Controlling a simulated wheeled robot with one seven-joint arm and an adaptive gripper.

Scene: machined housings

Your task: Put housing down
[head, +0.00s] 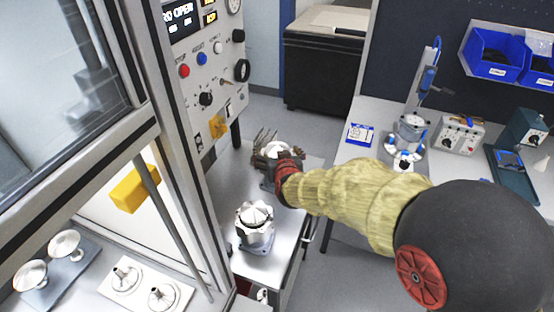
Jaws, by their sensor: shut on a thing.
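My gripper (275,165) is at the end of my arm, over the far part of a grey metal table (285,235). It is shut on a silvery housing (278,149), of which only the top shows; the gripper hides the rest. I cannot tell whether this housing touches the table. A second silvery machined housing (255,220) stands upright on the same table, nearer to me and apart from the gripper.
A machine with a control panel (205,75) and an open enclosure stands on the left, with metal parts on plates (145,285) inside. A workbench (375,115) with a fixture (410,130) and blue bins (495,52) is on the right.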

